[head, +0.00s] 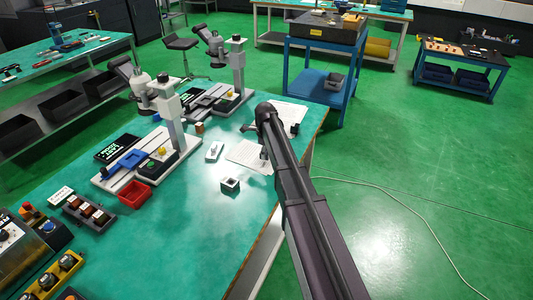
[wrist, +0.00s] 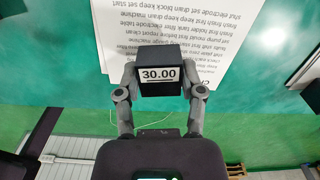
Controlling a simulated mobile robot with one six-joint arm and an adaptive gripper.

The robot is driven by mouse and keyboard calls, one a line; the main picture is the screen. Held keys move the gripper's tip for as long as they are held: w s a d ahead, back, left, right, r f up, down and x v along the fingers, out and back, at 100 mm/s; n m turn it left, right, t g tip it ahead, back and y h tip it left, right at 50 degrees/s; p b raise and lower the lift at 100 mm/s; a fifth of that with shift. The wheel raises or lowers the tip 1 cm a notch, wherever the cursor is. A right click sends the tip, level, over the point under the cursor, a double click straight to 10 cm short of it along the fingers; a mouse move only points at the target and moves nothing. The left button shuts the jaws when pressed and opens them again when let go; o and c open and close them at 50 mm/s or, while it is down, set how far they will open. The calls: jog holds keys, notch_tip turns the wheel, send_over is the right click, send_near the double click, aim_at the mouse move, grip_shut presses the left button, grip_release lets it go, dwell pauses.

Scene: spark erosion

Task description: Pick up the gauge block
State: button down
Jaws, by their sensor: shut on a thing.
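The gauge block (wrist: 159,88) is a dark block with a white "30.00" label, in the middle of the wrist view. My gripper (wrist: 160,74) is shut on it, with one grey finger against each side. The block is over or on a printed white sheet in that view; I cannot tell if there is a gap beneath it. In the head view my arm reaches over the green bench, and the held block cannot be made out clearly there.
Printed sheets (head: 248,156) lie near the bench's right edge. The bench front is mostly clear. A blue cart (head: 322,80) stands beyond.

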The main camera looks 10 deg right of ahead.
jog(key=shift+a+r+p, duration=0.1)
jog(key=shift+r+p, duration=0.5)
jog(key=shift+r, duration=0.3)
jog(key=s+a, duration=0.1)
jog(key=a, duration=0.4)
jog(key=s+a, duration=0.1)
jog(key=a, duration=0.4)
jog(key=s+a+r+p, duration=0.1)
jog(key=a, duration=0.4)
jog(key=shift+a, duration=0.25)
jog(key=shift+r, duration=0.15)
notch_tip(320, 180, up, 22)
jog(key=p, duration=2.2)
